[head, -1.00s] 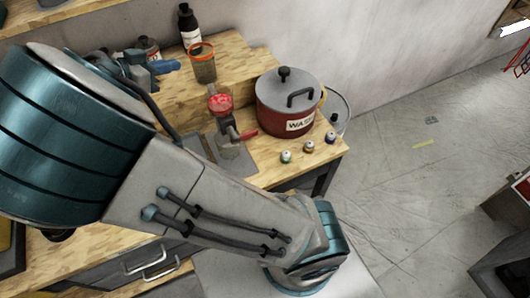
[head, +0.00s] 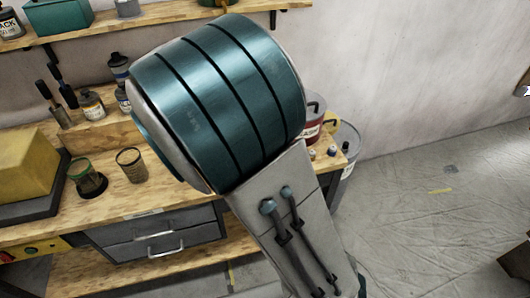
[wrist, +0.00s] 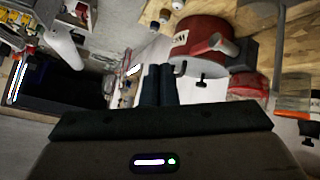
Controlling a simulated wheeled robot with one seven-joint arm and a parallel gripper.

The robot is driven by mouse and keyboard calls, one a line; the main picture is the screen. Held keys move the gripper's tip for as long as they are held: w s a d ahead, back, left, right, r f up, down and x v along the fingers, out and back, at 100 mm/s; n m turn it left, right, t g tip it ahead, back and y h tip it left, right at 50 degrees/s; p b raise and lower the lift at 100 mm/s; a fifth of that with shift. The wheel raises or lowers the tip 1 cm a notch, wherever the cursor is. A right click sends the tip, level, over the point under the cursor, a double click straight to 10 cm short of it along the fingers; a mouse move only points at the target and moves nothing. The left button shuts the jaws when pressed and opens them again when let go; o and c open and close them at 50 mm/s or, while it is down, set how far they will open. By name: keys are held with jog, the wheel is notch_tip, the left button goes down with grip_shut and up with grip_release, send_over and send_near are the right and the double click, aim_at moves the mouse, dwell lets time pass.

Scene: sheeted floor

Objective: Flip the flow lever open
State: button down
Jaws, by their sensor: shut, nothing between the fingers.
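A red lever-like handle (wrist: 217,42) shows in the wrist view, in front of the red pot, beside a grey body (wrist: 243,53) and a round red part (wrist: 247,84). I take this to be the flow lever, but its exact position is hard to tell. My gripper (wrist: 158,70) points into the scene with its two dark fingers together and empty. The lever lies right of the fingertips in that view, apart from them. In the head view my large teal and grey arm hides the lever, and my gripper is out of frame.
The red pot (wrist: 190,37) appears upside down close to the fingers; part of it shows in the head view (head: 314,122). Small bottles (head: 332,151) stand near the bench's right end. A jar (wrist: 296,100) is at the wrist view's right. Open floor (head: 430,200) lies right of the bench.

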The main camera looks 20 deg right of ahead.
jog(key=s+d+f+n+y+b, duration=0.1)
jog(key=s+f+n+y+b, duration=0.1)
jog(key=s, duration=0.4)
jog(key=s+d+f+n+y+b, duration=0.1)
jog(key=s+f+n+y+b, duration=0.1)
jog(key=s+n+y+b, duration=0.1)
jog(key=s+d+f+n+t+y+b, duration=0.1)
jog(key=s+d+f+n+y+b, duration=0.1)
jog(key=s+n, duration=0.4)
jog(key=shift+s+f+y+b, duration=0.45)
jog(key=shift+s+y, duration=0.75)
jog(key=shift+s, duration=0.9)
